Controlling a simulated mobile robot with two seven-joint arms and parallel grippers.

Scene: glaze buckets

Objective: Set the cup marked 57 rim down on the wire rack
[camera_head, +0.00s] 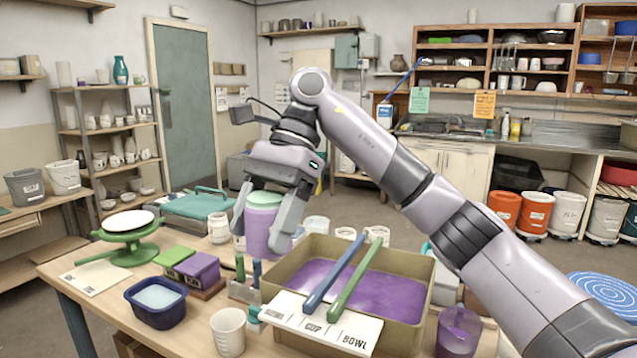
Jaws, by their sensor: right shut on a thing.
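My right gripper (262,222) reaches in from the right, with its fingers pointing down over the table. It is shut on a purple cup-like vessel (262,232), paler at its upper end, held behind and left of the glaze tub. I cannot read a 57 on it or tell which way its rim faces. A few whitish cups, one at the left (218,228) and one at the right (345,233), stand behind on the table; their marks are unreadable. I cannot make out a wire rack. My left gripper is not in view.
The tan tub (422,318) holds purple glaze, with a blue stick (334,272) and a green stick (355,281) across it. A labelled board (318,325) lies at its front. A green turntable (130,240), navy basin (157,303) and white beaker (228,332) crowd the table.

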